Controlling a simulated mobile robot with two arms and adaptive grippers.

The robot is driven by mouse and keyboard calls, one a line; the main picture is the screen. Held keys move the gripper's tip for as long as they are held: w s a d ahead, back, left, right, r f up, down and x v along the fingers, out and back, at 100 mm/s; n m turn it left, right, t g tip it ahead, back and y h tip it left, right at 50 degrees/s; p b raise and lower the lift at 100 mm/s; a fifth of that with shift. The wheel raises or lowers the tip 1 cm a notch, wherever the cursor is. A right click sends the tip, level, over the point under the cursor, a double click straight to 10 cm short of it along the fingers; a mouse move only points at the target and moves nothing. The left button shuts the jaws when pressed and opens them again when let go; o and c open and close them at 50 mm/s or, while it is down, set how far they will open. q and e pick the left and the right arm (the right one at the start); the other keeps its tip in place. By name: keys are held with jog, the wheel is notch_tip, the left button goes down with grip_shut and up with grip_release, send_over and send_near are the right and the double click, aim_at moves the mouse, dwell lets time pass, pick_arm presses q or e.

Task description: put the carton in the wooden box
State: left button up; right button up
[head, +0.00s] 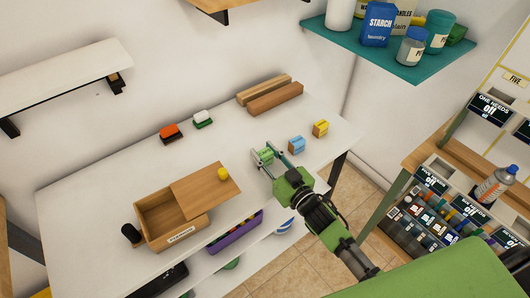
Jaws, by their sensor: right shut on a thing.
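The wooden box (180,241) stands on the left part of the white table, with a label on its front. Its flat lid (206,188), with a yellow knob (222,174), lies to the right, leaving the left part open. A blue carton marked STARCH (377,25) stands on the teal shelf at the upper right. My right gripper (266,157) is over the table, right of the lid, shut on a small pale green thing (265,155), partly hidden by the fingers. I cannot tell what that is. My left gripper is not in view.
Orange (170,132) and white-and-green (202,118) brushes lie at the back. Two wooden bars (270,97) lie behind. Small blue (297,145) and yellow (320,128) blocks sit right of my gripper. A dark cylinder (130,234) stands left of the box. The table's middle is clear.

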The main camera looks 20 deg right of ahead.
dwell(0.3)
jog(key=shift+f, duration=0.2)
jog(key=o, duration=1.1)
